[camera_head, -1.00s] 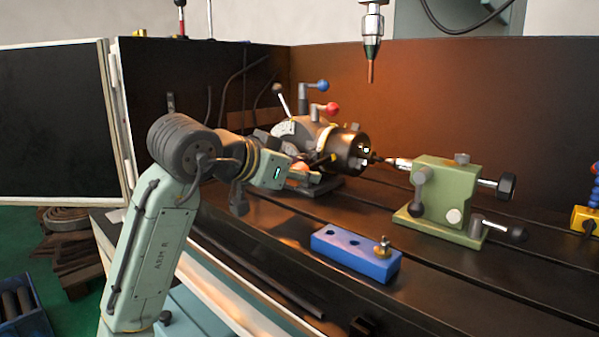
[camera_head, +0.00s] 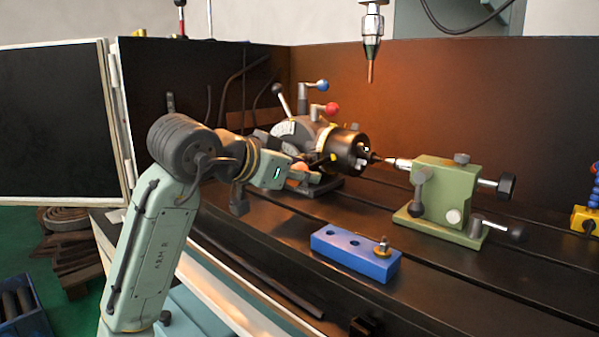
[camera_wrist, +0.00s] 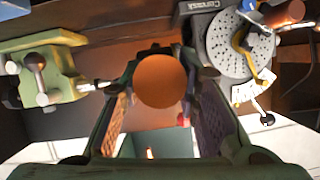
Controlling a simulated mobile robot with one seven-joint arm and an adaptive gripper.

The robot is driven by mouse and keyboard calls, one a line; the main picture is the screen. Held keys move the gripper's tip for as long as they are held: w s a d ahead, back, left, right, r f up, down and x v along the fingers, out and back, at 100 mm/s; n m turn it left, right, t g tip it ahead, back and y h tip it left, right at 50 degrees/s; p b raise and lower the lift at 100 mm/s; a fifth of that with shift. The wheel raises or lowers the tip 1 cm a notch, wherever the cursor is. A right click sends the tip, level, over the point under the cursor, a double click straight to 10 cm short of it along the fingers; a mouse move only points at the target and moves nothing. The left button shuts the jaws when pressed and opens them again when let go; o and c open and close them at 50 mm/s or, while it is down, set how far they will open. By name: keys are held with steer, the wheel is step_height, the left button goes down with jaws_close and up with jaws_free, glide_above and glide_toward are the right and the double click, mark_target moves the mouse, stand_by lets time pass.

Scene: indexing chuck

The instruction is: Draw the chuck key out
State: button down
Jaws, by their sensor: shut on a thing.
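The dark round chuck (camera_head: 346,152) sits on the front of the dividing head, facing right. My gripper (camera_head: 308,176) is close to the near side of the chuck. In the wrist view my gripper (camera_wrist: 160,100) has its two padded fingers on either side of the round orange-brown end of the chuck key (camera_wrist: 160,80), and is shut on it.
A green tailstock (camera_head: 445,190) points its centre at the chuck from the right. A blue block (camera_head: 355,253) lies in front on the slotted table. Red (camera_head: 332,109) and blue (camera_head: 323,85) knobbed levers rise above the dividing head. A copper-tipped tool (camera_head: 371,62) hangs above.

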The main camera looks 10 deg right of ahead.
steer(key=shift+r+g+y+p, duration=0.25)
steer(key=shift+g+y+p, duration=0.15)
steer(key=shift+p, duration=1.05)
stand_by(0.5)
steer(key=shift+s+a, duration=0.25)
steer(key=shift+a, duration=0.1)
stand_by(0.4)
steer(key=shift+s+a, duration=0.3)
steer(key=shift+a, duration=0.15)
steer(key=shift+s+a, duration=0.25)
steer(key=shift+a, duration=0.2)
